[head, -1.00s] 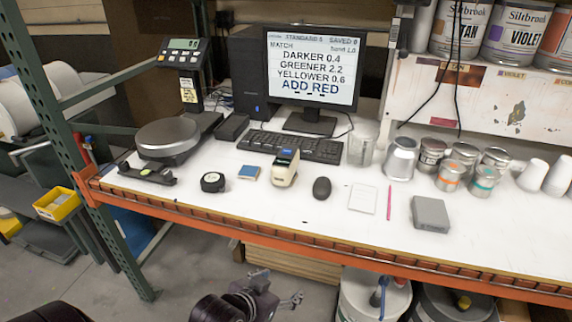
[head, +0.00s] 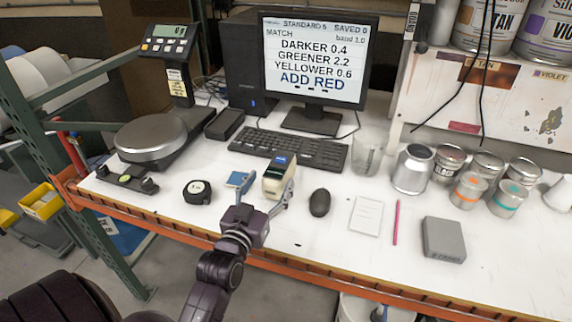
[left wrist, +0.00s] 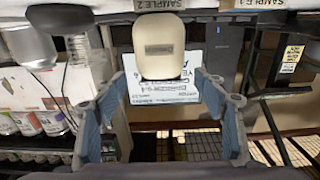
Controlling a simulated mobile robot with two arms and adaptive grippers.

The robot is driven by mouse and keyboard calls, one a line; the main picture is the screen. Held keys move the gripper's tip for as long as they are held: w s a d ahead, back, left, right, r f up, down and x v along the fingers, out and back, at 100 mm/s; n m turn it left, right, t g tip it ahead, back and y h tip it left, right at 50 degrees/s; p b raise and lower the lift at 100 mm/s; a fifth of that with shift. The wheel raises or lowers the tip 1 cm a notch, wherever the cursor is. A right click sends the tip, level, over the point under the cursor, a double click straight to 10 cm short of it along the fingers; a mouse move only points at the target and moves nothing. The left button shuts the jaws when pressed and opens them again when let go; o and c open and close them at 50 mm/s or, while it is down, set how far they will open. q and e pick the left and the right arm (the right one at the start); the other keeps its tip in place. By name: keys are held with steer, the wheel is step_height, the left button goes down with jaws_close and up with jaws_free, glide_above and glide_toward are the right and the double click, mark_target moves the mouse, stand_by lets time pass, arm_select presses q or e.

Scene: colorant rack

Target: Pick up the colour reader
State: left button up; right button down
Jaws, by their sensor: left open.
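The colour reader (head: 279,177) is a small cream device with a dark blue screen, standing on the white bench in front of the keyboard. In the left wrist view its cream body (left wrist: 158,40) shows at the top middle. My left gripper (head: 264,196) is open at the near side of the reader, with one finger to its left and one to its right. In the left wrist view the blue-grey fingers of this gripper (left wrist: 165,112) are wide apart with nothing held between them. I cannot tell whether they touch the reader. My right gripper is not in view.
A black mouse (head: 320,203) is close on the right. The keyboard (head: 288,149) is behind. The orange bench edge (head: 300,269) runs below my arm.

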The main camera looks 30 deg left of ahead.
mark_target(279, 163)
arm_select(q)
steer(key=shift+w+a+r, duration=0.1)
steer(key=shift+w+r, duration=0.05)
steer(key=shift+w, duration=0.05)
steer(key=shift+w+a, duration=0.1)
steer(key=shift+w, duration=0.15)
steer(key=shift+p+x, duration=0.4)
steer(key=shift+x, duration=0.7)
steer(key=p+x, duration=0.1)
steer(key=x, duration=0.3)
steer(key=shift+r, duration=0.2)
steer(key=shift+w+a+f+p, duration=0.1)
steer(key=shift+w+a+p, duration=0.05)
steer(key=shift+w+p, duration=0.3)
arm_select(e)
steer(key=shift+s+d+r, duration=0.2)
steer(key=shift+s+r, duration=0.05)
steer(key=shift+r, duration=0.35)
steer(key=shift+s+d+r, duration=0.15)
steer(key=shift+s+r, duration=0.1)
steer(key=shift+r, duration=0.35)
arm_select(q)
steer(key=shift+c, duration=0.6)
